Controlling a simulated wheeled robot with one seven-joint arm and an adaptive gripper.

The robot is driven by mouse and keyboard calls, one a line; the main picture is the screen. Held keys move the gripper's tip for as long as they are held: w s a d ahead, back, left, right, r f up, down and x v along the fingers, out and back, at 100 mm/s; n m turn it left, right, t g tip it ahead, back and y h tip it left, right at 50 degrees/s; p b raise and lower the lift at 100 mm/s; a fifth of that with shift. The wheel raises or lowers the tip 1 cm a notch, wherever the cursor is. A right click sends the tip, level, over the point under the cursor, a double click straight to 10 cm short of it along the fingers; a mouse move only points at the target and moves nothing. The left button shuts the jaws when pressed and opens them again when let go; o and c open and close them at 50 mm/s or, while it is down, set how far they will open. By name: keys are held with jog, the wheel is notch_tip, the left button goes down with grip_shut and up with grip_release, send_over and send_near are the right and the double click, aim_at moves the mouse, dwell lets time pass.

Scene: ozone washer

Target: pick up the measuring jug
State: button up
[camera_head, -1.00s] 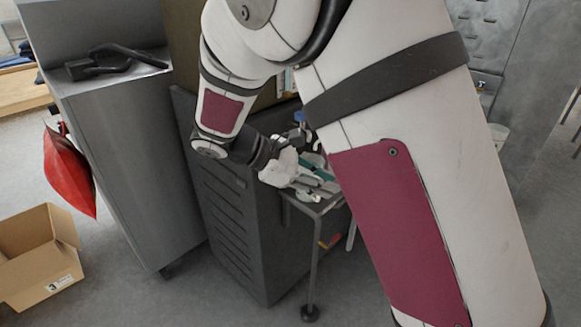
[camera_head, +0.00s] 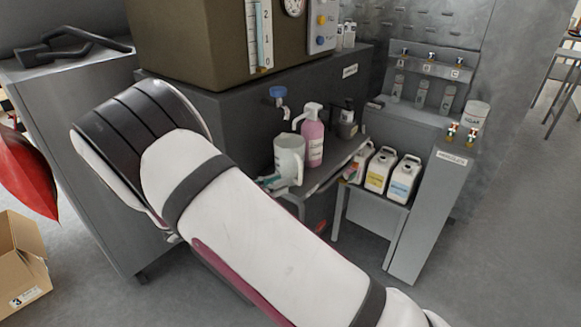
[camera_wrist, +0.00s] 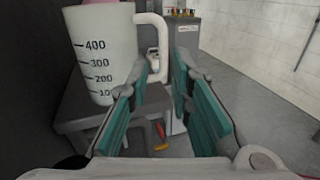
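The measuring jug (camera_head: 289,160) is a white, upright jug with a handle on its right side, standing on a small grey table in the head view. In the wrist view the jug (camera_wrist: 103,55) fills the upper left, with its dark scale marks facing me. My gripper (camera_wrist: 160,75) is open, its teal-padded fingers pointing toward the jug's handle. The handle shows in the gap between the fingertips; I cannot tell whether they touch it. In the head view my arm hides most of the gripper, and only a bit of teal shows just below the jug.
A pink spray bottle (camera_head: 313,138) stands close behind the jug. A blue-handled tap (camera_head: 279,95) is above it on the dark cabinet. White canisters (camera_head: 381,172) stand on a lower shelf at right. A cardboard box (camera_head: 20,262) lies on the floor at left.

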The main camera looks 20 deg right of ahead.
aim_at(300, 181)
jog(key=b+x, duration=0.1)
jog(key=x, duration=0.6)
jog(key=shift+d+f, duration=0.15)
jog(key=shift+d, duration=0.1)
grip_shut()
